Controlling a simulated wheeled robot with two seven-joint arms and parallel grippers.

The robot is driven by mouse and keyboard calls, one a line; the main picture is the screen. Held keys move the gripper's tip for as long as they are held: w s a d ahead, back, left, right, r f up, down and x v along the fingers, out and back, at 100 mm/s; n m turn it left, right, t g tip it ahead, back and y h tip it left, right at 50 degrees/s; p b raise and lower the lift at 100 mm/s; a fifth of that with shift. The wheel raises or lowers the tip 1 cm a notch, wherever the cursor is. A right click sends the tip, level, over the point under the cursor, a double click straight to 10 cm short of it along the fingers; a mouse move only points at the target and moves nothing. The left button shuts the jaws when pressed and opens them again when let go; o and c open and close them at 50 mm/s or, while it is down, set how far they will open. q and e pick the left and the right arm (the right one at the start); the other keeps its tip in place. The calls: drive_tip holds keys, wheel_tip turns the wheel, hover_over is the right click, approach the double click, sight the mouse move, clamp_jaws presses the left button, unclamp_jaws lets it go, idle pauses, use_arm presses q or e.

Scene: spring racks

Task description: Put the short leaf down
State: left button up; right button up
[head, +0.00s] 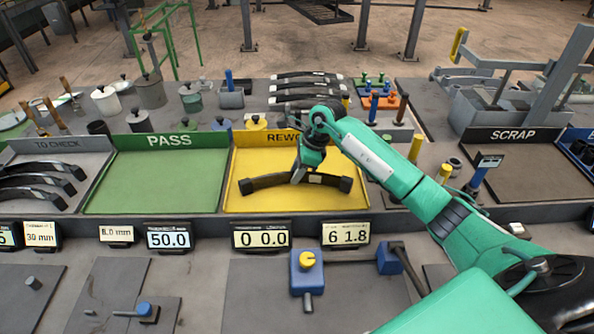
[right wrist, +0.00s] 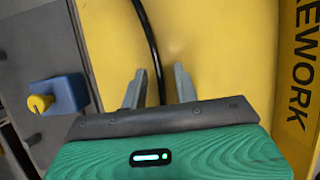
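The short leaf, a dark curved bar (head: 268,181), is in the yellow REWORK tray (head: 240,205), seemingly resting on its floor. My right gripper (head: 298,177) is over the leaf's middle, reaching down into the tray. In the right wrist view, the leaf shows as a thin black strip (right wrist: 150,40) running between the two grey fingers of my right gripper (right wrist: 160,75). A gap shows on each side of the strip, so the fingers are open around it and not pressed on it. My left gripper is not in view.
The green PASS tray (head: 150,185) to the left is empty. The TO CHECK tray (head: 85,160) holds several dark leaves. The SCRAP tray (head: 520,180) is at the right. A blue block with a yellow knob (head: 306,272) and number displays stand in front.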

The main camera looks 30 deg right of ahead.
drive_tip(key=b+v, duration=0.3)
drive_tip(key=v, duration=0.9)
drive_tip(key=shift+r, duration=0.2)
drive_tip(key=shift+a+f, duration=0.1)
